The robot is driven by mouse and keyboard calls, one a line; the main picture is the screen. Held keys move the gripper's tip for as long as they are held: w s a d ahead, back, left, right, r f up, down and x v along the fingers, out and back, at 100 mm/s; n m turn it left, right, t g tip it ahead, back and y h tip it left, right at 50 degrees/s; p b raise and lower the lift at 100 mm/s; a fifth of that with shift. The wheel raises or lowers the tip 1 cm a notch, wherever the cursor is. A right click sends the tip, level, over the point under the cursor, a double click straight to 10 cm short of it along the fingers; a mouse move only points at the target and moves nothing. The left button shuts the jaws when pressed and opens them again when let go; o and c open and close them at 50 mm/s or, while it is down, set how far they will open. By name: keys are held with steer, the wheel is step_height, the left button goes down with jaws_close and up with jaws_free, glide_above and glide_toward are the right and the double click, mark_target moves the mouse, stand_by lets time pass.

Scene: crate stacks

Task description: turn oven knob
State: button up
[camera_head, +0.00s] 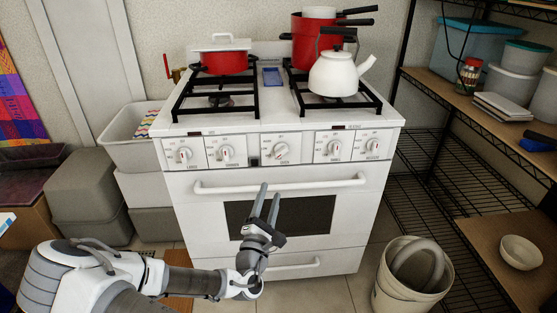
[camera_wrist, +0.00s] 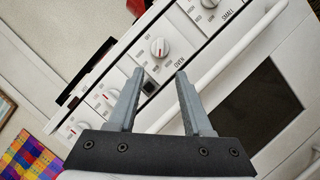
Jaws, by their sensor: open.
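The white stove (camera_head: 210,200) has a front panel with a row of white knobs. My gripper (camera_head: 269,191) is open and empty, in front of the oven door and below the knob in the head view. Its two grey fingers (camera_wrist: 159,72) point toward the panel and appear apart from the knob.
The oven door handle (camera_head: 281,185) runs across below the knobs. A red pot (camera_head: 225,63) and a white kettle (camera_head: 334,75) stand on the cooktop. A bucket (camera_head: 395,285) stands at the lower right, beside wire shelves (camera_head: 450,170). Grey bins (camera_head: 95,190) stand at left.

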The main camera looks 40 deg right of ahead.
mark_target(281, 155)
steer(key=b+x, duration=0.1)
steer(key=x, duration=1.2)
steer(key=shift+w+d+r, duration=0.2)
steer(key=shift+d, duration=0.1)
steer(key=shift+c, duration=0.2)
jaws_close()
